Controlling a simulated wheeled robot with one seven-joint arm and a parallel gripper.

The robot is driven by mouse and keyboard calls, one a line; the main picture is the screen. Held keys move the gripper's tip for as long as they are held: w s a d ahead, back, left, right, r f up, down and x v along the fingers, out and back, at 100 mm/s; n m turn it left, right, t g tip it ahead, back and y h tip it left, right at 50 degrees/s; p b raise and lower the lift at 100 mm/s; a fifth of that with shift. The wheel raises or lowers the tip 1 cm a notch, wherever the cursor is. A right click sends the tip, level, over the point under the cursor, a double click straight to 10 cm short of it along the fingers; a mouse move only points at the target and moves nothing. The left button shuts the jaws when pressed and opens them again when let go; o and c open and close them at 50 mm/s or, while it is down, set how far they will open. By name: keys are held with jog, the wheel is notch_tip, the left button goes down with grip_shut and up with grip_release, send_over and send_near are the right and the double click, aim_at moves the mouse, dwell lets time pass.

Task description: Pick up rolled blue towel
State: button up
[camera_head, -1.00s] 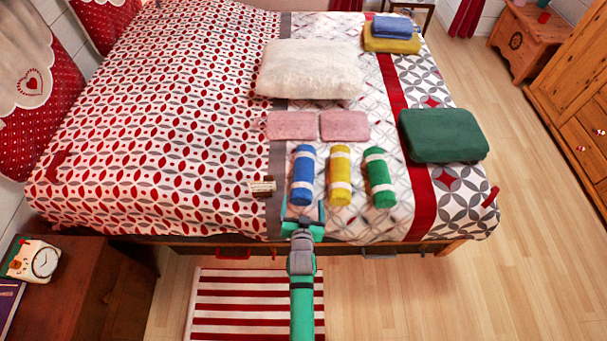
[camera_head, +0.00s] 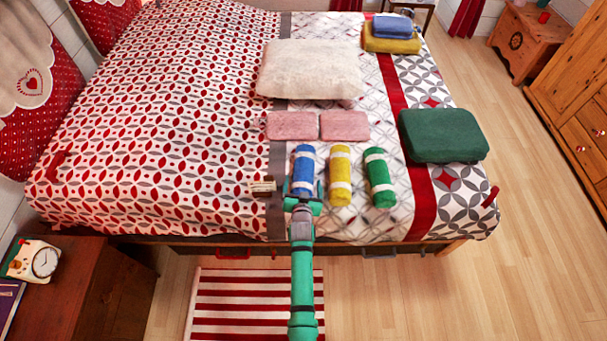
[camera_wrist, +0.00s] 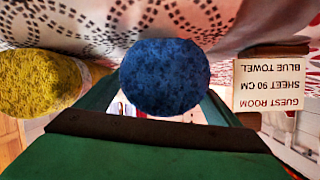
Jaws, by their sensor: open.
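The rolled blue towel (camera_head: 304,165) lies on the bed with white bands around it, leftmost in a row of three rolls. My gripper (camera_head: 304,192) is at the towel's near end, and its jaws are open. In the wrist view the round end of the blue towel (camera_wrist: 165,77) sits between the green fingers (camera_wrist: 160,112). I cannot tell whether the fingers touch it. The near part of the towel is hidden behind my gripper in the head view.
A rolled yellow towel (camera_head: 340,172) lies close on the right, then a rolled green towel (camera_head: 379,176). A label card (camera_wrist: 270,84) reading "GUEST ROOM SHEET 90 CM BLUE TOWEL" stands beside the blue towel. Folded pink towels (camera_head: 291,126) lie behind.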

jog(key=shift+w+f, duration=0.15)
jog(key=shift+w, duration=0.25)
jog(key=c, duration=1.2)
jog(key=shift+c, duration=0.2)
